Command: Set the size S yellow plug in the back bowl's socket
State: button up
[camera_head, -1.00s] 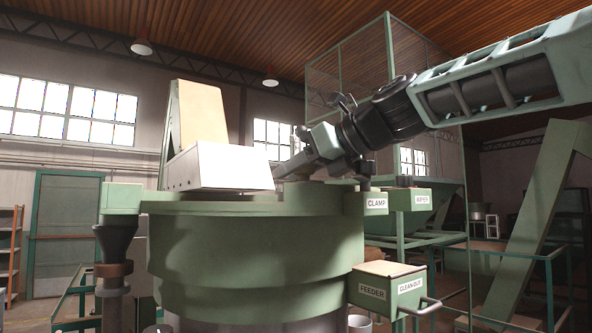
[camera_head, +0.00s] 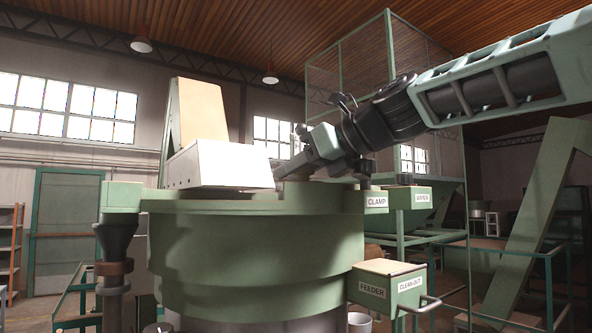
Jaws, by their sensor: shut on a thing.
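The large green round bowl (camera_head: 255,240) fills the middle of the view. My arm reaches in from the upper right, and my gripper (camera_head: 285,173) points down-left over the bowl's top at its far side. Its tips are low, by the right end of a white box, and are partly hidden. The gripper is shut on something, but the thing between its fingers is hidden. No yellow plug and no socket can be made out. The bowl's inside is hidden behind its rim, seen from a low angle.
The white box (camera_head: 222,165) and a tan-faced upright chute (camera_head: 200,113) stand on the bowl's top left. A CLAMP block (camera_head: 377,201) sits on the rim at right, with a FEEDER box (camera_head: 378,288) below. A green frame stands behind at right.

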jog(key=shift+r+p, duration=0.85)
jog(key=shift+p, duration=0.1)
jog(key=shift+f+b, duration=0.4)
jog(key=shift+f, duration=0.45)
dwell(1.0)
jog(key=shift+r+p, duration=0.9)
jog(key=shift+p, duration=0.3)
dwell(0.5)
jog(key=shift+f+b, duration=0.65)
jog(key=shift+f, duration=0.25)
dwell(0.3)
jog(key=o, duration=0.8)
jog(key=shift+d, duration=0.1)
jog(key=v, duration=1.1)
jog(key=shift+p, duration=0.4)
